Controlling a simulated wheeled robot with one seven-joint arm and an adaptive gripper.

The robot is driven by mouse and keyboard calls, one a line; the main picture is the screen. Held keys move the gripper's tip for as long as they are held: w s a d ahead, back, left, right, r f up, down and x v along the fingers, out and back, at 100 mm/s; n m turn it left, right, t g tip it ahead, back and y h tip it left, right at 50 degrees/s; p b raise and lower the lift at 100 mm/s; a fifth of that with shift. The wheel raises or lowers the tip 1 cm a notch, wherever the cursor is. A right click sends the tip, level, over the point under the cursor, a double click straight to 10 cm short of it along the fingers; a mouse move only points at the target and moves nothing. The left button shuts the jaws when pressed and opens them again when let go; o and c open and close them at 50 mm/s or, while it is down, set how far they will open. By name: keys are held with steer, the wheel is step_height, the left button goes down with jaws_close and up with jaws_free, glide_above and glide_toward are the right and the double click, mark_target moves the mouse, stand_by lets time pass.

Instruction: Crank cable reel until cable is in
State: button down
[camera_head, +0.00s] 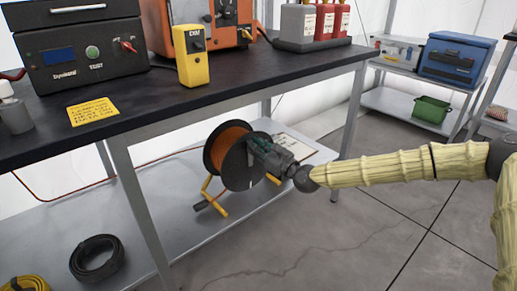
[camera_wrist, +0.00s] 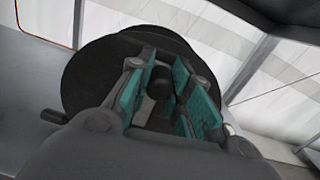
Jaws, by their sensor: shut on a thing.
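The cable reel (camera_head: 214,150) stands on the lower shelf of the bench, with black side discs, orange cable wound on it and yellow legs. In the wrist view its black disc (camera_wrist: 85,75) fills the area behind the fingers. My gripper (camera_head: 258,147) is at the reel's right face. In the wrist view its teal-padded fingers (camera_wrist: 160,95) are shut around a dark round knob (camera_wrist: 161,79), seemingly the crank's grip. The crank arm is mostly hidden. A length of orange cable (camera_head: 48,200) trails off the reel to the left along the shelf's back.
The bench top (camera_head: 270,75) with its devices overhangs the reel. A bench leg (camera_head: 140,210) stands left of the reel and another (camera_head: 350,125) to its right. A black coil (camera_head: 96,258) and a yellow coil (camera_head: 25,284) lie at the left. The floor in front is clear.

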steer(key=shift+w+d+r, duration=0.1)
steer(key=shift+w+d, duration=0.05)
steer(key=shift+d, duration=0.1)
steer(key=c, duration=1.3)
jaws_free()
steer(key=shift+d, duration=0.1)
steer(key=shift+o, duration=0.2)
steer(key=shift+a, duration=0.2)
steer(key=v, duration=1.2)
